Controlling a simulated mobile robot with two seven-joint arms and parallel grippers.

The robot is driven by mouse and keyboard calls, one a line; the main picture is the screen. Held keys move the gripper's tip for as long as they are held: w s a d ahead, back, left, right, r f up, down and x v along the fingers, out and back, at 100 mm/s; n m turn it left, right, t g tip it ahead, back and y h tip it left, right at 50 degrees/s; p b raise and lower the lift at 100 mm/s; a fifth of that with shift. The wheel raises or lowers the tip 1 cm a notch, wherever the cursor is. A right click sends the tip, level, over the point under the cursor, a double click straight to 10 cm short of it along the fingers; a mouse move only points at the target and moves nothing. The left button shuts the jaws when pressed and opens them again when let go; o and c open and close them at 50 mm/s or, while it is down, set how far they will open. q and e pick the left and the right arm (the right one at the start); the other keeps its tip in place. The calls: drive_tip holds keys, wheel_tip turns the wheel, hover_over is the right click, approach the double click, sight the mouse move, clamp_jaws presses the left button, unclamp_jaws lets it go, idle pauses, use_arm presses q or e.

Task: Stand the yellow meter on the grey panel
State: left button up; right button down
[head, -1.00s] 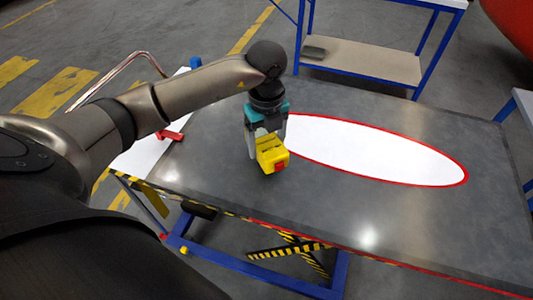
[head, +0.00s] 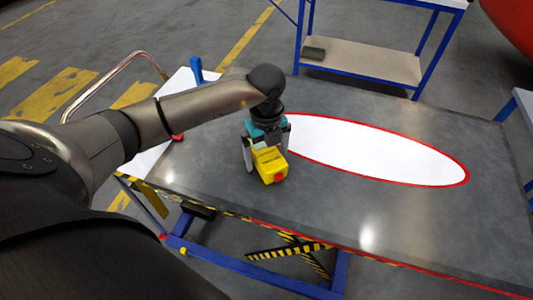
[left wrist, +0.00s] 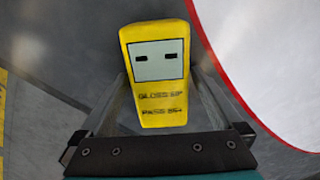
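The yellow meter (head: 269,165) is between the fingers of my left gripper (head: 266,153), with a red spot low on its near side. In the left wrist view the meter (left wrist: 156,75) shows its pale screen and dark lettering, and the two fingers lie along its sides. The left gripper looks shut on it. The grey panel (head: 220,180) is directly below. I cannot tell whether the meter's underside touches the panel. My right gripper is not in view.
A white oval with a red rim (head: 385,150) lies on the panel to the right of the meter. A white surface with a blue item (head: 196,70) lies at the left. A blue-framed shelf (head: 362,62) stands behind. The panel's near right is clear.

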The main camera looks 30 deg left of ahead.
sight(266, 152)
use_arm(q)
wheel_tip(266, 152, up, 12)
drive_tip(key=shift+r, duration=0.2)
idle(0.4)
